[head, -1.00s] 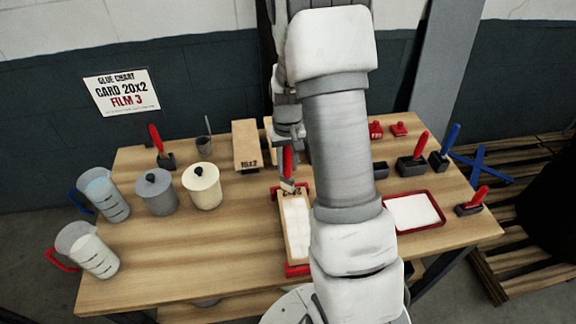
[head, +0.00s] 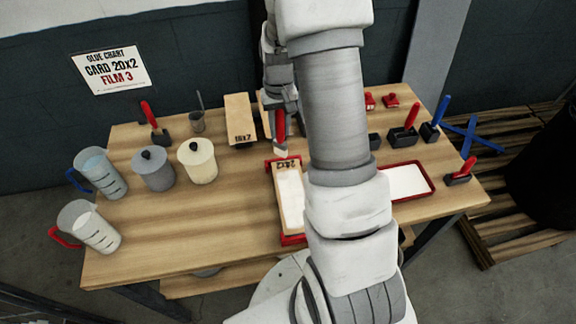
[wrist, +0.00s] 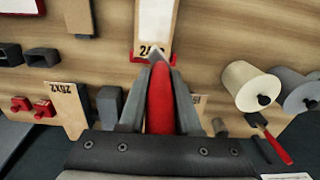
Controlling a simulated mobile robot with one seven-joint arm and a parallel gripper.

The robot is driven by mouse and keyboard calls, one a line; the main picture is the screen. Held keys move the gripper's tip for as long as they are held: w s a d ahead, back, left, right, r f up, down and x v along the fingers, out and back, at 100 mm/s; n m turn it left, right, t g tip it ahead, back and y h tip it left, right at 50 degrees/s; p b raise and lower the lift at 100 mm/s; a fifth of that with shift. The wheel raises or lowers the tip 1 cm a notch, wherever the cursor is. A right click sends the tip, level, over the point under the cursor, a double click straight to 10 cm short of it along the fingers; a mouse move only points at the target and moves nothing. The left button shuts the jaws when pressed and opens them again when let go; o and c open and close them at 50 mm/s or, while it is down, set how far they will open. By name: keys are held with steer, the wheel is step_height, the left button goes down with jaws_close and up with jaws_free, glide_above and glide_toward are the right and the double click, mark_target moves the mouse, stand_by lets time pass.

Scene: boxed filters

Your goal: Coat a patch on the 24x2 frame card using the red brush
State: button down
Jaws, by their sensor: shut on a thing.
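My gripper (wrist: 160,88) is shut on the red brush (wrist: 159,105), whose pale tip points away from the jaws. In the head view the red brush (head: 281,125) hangs near the far end of the 24x2 frame card (head: 286,176); I cannot tell whether its tip touches anything. The card lies between red end clamps (head: 293,240), its label at the far end and a white area along its middle. Its label end also shows in the wrist view (wrist: 152,20), just beyond the brush tip. My arm hides part of the card's right side.
A red-rimmed tray (head: 432,185) with white content lies to the right. A cream pot (head: 197,160), a grey pot (head: 153,168) and two jugs (head: 90,225) stand left. Another card (head: 240,115) and several brushes in holders line the back. The front-left table is clear.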

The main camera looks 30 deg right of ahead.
steer(key=shift+f, duration=0.1)
steer(key=b, duration=0.4)
steer(key=shift+w+f, duration=0.1)
steer(key=shift+f, duration=0.25)
steer(key=shift+b, duration=0.6)
steer(key=shift+r+b, duration=0.25)
steer(key=shift+b, duration=0.6)
